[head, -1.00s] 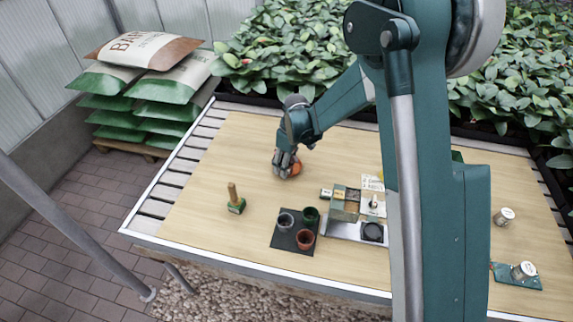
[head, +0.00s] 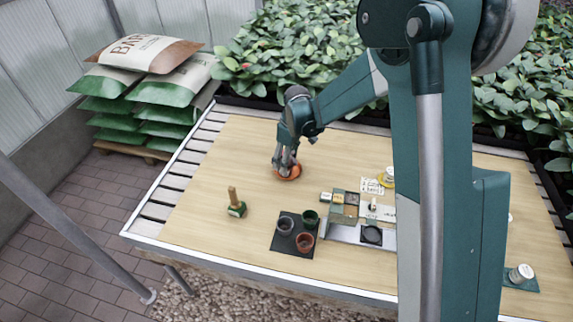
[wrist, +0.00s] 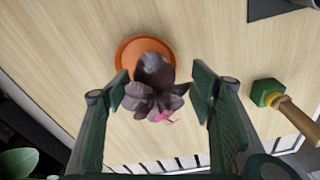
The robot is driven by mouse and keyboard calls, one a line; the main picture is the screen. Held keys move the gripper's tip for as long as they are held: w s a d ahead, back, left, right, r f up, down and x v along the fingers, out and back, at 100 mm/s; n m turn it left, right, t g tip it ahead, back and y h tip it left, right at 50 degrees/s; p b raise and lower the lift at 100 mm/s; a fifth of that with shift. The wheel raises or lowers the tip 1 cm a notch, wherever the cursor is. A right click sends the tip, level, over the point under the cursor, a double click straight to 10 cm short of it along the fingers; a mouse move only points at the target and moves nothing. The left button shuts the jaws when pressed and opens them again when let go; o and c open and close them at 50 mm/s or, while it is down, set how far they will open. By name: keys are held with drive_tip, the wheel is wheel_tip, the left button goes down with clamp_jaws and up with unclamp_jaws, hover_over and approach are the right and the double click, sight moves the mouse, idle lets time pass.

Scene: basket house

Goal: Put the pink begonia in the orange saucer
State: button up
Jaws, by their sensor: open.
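The orange saucer (wrist: 160,45) lies flat on the wooden table and also shows in the head view (head: 290,177). The begonia (wrist: 155,92), with dark purplish leaves and a small pink flower, is over the saucer's near part in the wrist view. Its leaves hide its base, so I cannot tell exactly how it rests there. My gripper (wrist: 161,84) is open, with one finger on each side of the plant and a gap to the leaves. In the head view my gripper (head: 286,163) is just above the saucer and mostly hides the plant.
A wooden-handled tool with a green head (head: 236,209) stands left of a black tray (head: 281,245) holding several pots. Table around the orange saucer is clear.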

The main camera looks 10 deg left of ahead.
wheel_tip(320, 180, up, 8)
drive_tip(key=shift+s+d+p, duration=0.2)
drive_tip(key=shift+d+p, duration=0.25)
idle(0.5)
drive_tip(key=s+d+r+m+t, duration=0.25)
drive_tip(key=s+d+r, duration=0.35)
drive_tip(key=d+r, duration=0.45)
drive_tip(key=s+d+r+m+t, duration=0.1)
drive_tip(key=s+d+r+m, duration=0.45)
drive_tip(key=d, duration=0.75)
drive_tip(key=s+d+r+m+t, duration=0.1)
drive_tip(key=s+d+r+m, duration=0.1)
drive_tip(key=s+d, duration=0.6)
drive_tip(key=s+d+r+m+t+h, duration=0.1)
drive_tip(key=s+d+m, duration=0.3)
drive_tip(key=s+d, duration=0.4)
drive_tip(key=shift+s+r+t, duration=0.45)
drive_tip(key=shift+s+t, duration=0.2)
drive_tip(key=shift+s, duration=1.95)
